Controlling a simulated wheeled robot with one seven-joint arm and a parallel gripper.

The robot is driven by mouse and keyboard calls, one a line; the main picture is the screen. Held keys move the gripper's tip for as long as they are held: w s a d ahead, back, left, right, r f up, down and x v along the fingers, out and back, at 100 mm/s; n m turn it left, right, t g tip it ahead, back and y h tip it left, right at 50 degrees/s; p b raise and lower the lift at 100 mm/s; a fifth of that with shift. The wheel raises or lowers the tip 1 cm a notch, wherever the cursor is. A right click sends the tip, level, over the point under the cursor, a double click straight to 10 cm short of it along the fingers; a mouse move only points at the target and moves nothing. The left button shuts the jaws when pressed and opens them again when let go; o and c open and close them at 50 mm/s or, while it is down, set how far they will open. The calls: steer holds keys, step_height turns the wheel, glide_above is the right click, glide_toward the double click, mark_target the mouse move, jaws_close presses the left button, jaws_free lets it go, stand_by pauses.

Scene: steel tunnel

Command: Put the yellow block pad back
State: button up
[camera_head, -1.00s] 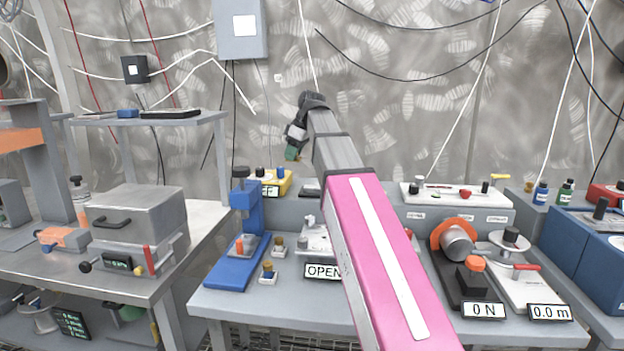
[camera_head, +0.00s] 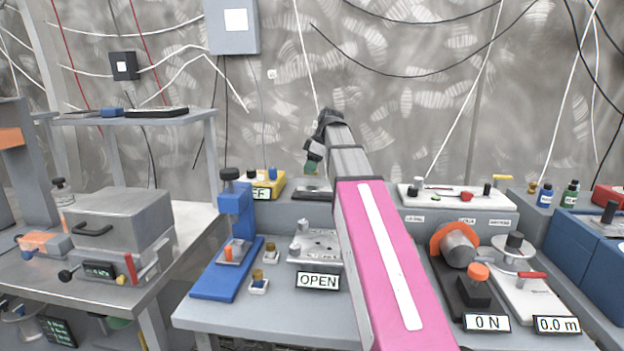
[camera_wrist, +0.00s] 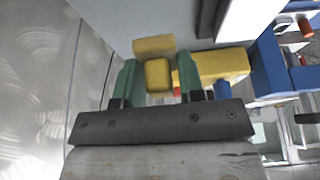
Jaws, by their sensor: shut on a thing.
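My gripper (camera_head: 311,166) has green fingers and hangs over the back of the middle bench, right of the yellow box (camera_head: 272,187). In the wrist view, my gripper (camera_wrist: 158,76) is shut on a small yellow block (camera_wrist: 157,73), which sits between the fingers. Another yellow piece (camera_wrist: 154,46) shows just beyond it; I cannot tell if the two are joined. The larger yellow body at right in the wrist view (camera_wrist: 225,64) looks like the yellow box. In the head view the held block is not clearly visible.
A dark-topped plate (camera_head: 313,186) lies just below my gripper. A blue press (camera_head: 235,220) stands at left, and a grey fixture (camera_head: 318,246) with an OPEN sign (camera_head: 318,282) in front. A white panel (camera_head: 455,196) is at right. The air above the back shelf is free.

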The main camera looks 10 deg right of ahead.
steer(key=shift+w+d+f, duration=0.1)
steer(key=shift+d+f, duration=0.15)
steer(key=shift+f, duration=1.95)
steer(key=shift+f, duration=0.1)
steer(key=o, duration=0.9)
steer(key=v, duration=1.2)
